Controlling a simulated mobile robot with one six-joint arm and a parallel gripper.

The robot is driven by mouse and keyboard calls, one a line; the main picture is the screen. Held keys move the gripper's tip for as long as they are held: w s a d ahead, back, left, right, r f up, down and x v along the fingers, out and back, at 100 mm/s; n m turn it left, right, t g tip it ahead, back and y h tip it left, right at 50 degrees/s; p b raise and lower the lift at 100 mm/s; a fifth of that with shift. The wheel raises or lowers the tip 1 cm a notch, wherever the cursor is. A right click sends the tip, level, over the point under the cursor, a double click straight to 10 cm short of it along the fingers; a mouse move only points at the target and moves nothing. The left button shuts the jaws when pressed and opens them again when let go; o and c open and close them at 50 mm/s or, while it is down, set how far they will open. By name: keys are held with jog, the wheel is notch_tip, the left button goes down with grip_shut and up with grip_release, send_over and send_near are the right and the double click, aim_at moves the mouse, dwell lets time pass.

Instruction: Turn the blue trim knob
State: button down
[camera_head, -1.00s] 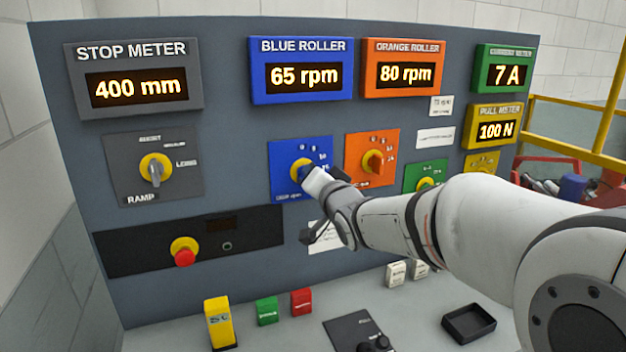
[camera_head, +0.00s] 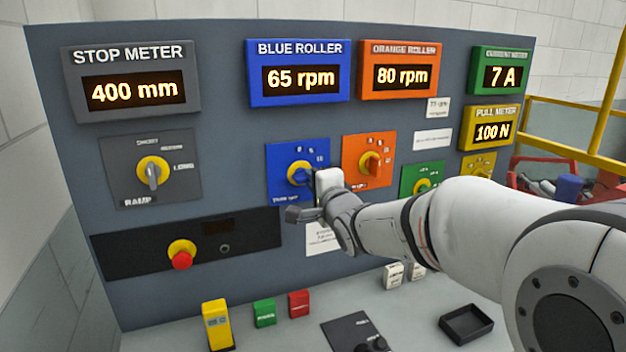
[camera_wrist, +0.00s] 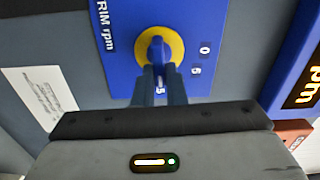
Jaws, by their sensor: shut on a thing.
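The blue trim knob (camera_head: 298,175) sits on a yellow ring on a blue plate (camera_head: 283,153), under the blue roller display reading 65 rpm (camera_head: 300,78). In the wrist view the blue knob (camera_wrist: 157,50) stands in its yellow ring, with the two dark fingers reaching it from below. My gripper (camera_wrist: 159,75) is shut on the knob; the fingertips partly hide its lower end. In the head view my wrist covers the lower right of the blue plate, and the fingers are hard to make out.
The orange knob (camera_head: 371,163) is close on the right, and a grey selector knob (camera_head: 153,174) is at left. A red stop button (camera_head: 181,257) sits below. Several small blocks and a black tray (camera_head: 466,324) are on the desk.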

jog(key=shift+m, duration=0.4)
jog(key=c, duration=1.5)
grip_release()
jog(key=v, duration=0.7)
jog(key=shift+s+d+f+b, duration=0.1)
jog(key=shift+s+d+b, duration=0.1)
jog(key=shift+s+b, duration=0.2)
jog(key=shift+w, duration=0.1)
